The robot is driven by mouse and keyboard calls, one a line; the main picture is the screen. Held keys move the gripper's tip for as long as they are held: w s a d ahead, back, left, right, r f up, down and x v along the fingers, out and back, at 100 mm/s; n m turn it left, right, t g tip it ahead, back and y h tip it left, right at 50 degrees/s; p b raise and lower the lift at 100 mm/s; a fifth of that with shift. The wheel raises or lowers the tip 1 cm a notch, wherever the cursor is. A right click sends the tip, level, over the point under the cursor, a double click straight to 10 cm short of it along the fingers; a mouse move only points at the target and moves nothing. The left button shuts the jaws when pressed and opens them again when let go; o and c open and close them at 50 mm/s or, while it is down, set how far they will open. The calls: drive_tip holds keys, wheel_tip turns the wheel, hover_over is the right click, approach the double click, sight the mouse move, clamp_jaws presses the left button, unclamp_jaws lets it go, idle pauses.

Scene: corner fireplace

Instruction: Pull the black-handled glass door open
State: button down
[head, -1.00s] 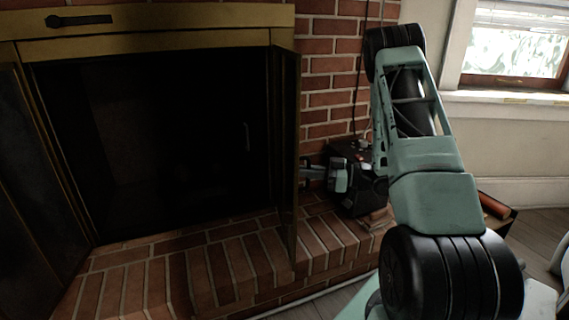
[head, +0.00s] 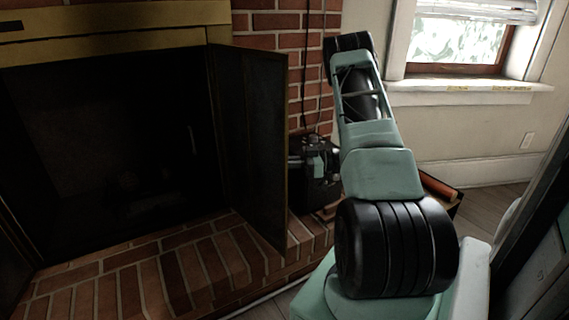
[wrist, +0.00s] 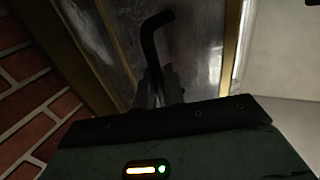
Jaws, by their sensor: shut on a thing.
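The glass door (head: 262,150) is the right panel of the fireplace, dark with a brass frame. It stands swung out from the opening, seen at a steep angle in the head view. In the wrist view its smoky pane (wrist: 190,50) fills the upper middle. The black handle (wrist: 152,40) is a bent bar on that pane. My gripper (wrist: 160,88) is shut on the handle's lower part. In the head view the fingers and handle are hidden behind the door, and only the gripper's body shows at its right.
The brick hearth (head: 170,275) runs below the door. A dark box (head: 312,180) stands on it at the right, close to my gripper. The brick wall (head: 275,45) is behind. A window (head: 455,45) is at the upper right. The fireplace opening (head: 110,150) is dark.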

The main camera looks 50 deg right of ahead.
drive_tip(key=shift+w, duration=0.1)
drive_tip(key=c, duration=1.6)
unclamp_jaws()
drive_tip(key=shift+c, duration=0.2)
drive_tip(key=p+v, duration=0.3)
drive_tip(key=v, duration=1.4)
drive_tip(key=shift+p, duration=0.3)
drive_tip(key=shift+d, duration=0.15)
